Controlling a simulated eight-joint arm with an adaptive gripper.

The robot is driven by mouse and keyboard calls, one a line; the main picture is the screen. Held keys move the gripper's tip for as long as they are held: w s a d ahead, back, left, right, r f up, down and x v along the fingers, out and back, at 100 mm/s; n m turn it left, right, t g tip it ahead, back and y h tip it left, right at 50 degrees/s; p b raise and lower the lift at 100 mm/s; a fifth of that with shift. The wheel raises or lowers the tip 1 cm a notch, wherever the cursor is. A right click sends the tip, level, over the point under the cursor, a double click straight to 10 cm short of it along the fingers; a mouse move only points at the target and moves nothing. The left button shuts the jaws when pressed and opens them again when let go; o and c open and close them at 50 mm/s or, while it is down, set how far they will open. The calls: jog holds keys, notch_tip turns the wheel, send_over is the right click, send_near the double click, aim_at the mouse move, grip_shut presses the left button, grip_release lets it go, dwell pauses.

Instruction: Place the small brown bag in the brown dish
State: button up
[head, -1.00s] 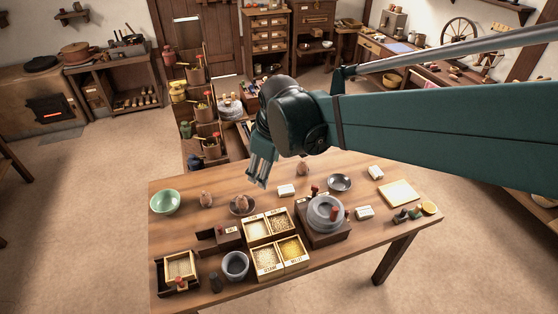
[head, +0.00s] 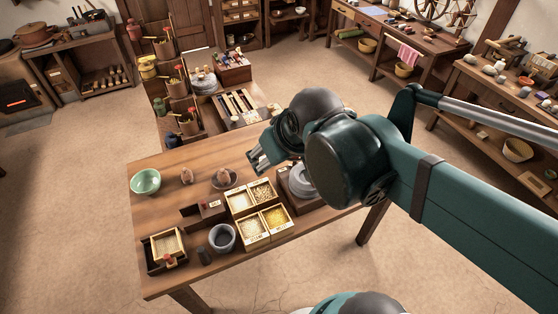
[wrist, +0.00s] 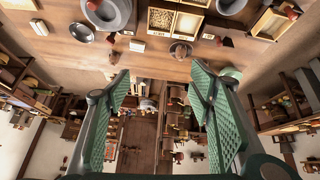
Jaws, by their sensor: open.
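My gripper (head: 256,161) is open and empty, above the table's back edge, to the right of the dish. Its fingers spread wide in the wrist view (wrist: 160,75).
A green bowl (head: 145,182) stands at the table's left. A metal dish (wrist: 80,33) and a white card (wrist: 137,45) are near the far bag.

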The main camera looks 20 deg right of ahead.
jog(key=shift+s+d+f+m+t, duration=0.15)
jog(key=shift+s+m, duration=0.2)
jog(key=shift+s, duration=0.25)
jog(key=shift+s+d+m+t, duration=0.15)
jog(key=shift+s+m, duration=0.2)
jog(key=shift+s, duration=0.2)
